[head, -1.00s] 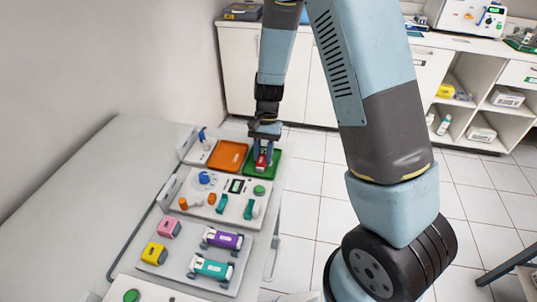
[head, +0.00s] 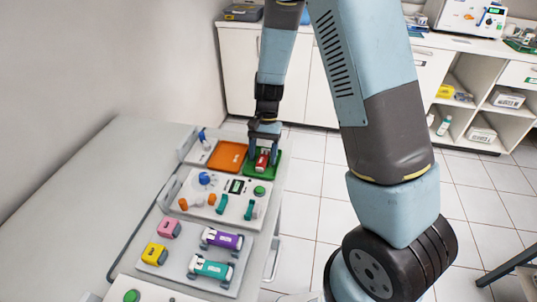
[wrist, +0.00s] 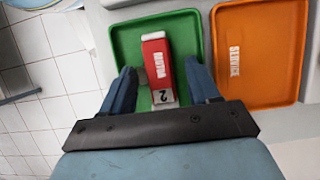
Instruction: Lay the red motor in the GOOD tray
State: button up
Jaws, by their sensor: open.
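The red motor (wrist: 157,62), with a white label and a "2" on its end, lies in the green tray (wrist: 123,38). It also shows in the head view (head: 262,160), low between the fingers. My gripper (wrist: 160,82) is open, with one finger on each side of the motor and a gap visible at both sides. In the head view my gripper (head: 264,150) is down at the green tray (head: 276,168). No GOOD lettering is readable on the green tray; the motor and gripper cover part of it.
An orange tray (wrist: 262,90) marked SERVICE stands right beside the green tray. In the head view, a panel with knobs (head: 225,200) and a tray with purple and teal motors (head: 212,268) lie nearer. The bench's left side is bare.

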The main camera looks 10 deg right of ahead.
jog(key=shift+w+r, duration=0.1)
jog(key=v, duration=1.3)
jog(key=s+d+r+n+t, duration=0.1)
jog(key=s+d+r+t, duration=0.1)
jog(key=s+d+r, duration=0.35)
jog(key=s+d+r+n+t, duration=0.1)
jog(key=s+d+r+t, duration=0.2)
jog(key=r, duration=0.6)
jog(key=s+d+r+n+t, duration=0.1)
jog(key=s+d+r+t, duration=0.1)
jog(key=s, duration=0.5)
jog(key=s+d+r+n+t+h, duration=0.1)
jog(key=s+d+r+t, duration=0.2)
jog(key=s, duration=0.4)
jog(key=shift+d+r+h, duration=0.3)
jog(key=shift+d+r, duration=0.55)
jog(key=shift+d, duration=0.35)
